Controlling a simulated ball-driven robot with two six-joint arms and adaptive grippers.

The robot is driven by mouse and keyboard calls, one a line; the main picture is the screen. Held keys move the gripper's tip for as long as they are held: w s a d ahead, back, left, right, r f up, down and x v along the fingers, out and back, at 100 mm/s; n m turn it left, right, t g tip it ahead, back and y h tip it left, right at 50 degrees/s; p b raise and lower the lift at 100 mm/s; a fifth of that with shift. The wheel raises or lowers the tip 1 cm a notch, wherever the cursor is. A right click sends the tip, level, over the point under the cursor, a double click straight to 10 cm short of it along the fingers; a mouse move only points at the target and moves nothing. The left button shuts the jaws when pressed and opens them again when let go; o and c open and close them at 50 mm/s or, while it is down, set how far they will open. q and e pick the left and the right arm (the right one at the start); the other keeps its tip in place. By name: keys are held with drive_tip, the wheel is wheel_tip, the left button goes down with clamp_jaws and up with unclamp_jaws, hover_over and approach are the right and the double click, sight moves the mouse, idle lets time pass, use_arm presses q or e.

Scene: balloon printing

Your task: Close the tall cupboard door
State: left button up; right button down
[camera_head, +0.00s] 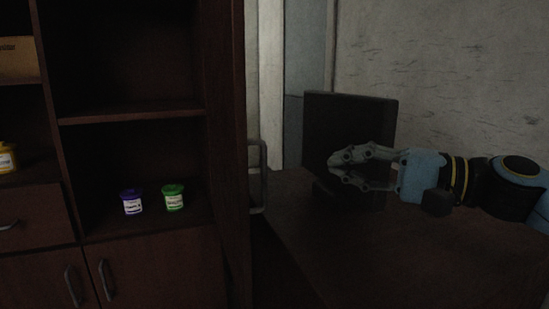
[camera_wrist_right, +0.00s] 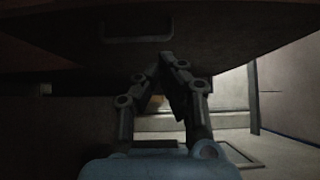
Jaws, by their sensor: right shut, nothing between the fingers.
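The tall cupboard (camera_head: 130,115) is dark wood and stands open at the left of the head view. Its door (camera_head: 235,130) stands swung out, seen nearly edge-on, with a long grey handle (camera_head: 259,176) on its right face. My right gripper (camera_head: 331,166) is right of the door and handle, apart from them in the picture, with its fingers pointing left. It is shut and empty. In the right wrist view the closed fingertips (camera_wrist_right: 163,62) point at a dark wooden panel with a handle (camera_wrist_right: 138,36), which looks like the door. My left gripper is not in view.
A purple jar (camera_head: 132,202) and a green jar (camera_head: 173,198) stand on a cupboard shelf. A yellow bottle (camera_head: 6,158) is at the far left. A dark screen-like panel (camera_head: 350,120) stands on a dark table (camera_head: 400,255) behind my right gripper.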

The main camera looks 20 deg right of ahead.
drive_tip(key=w+a+p, duration=0.2)
drive_tip(key=w+a, duration=0.3)
drive_tip(key=a, duration=0.4)
drive_tip(key=shift+w+a+p, duration=0.4)
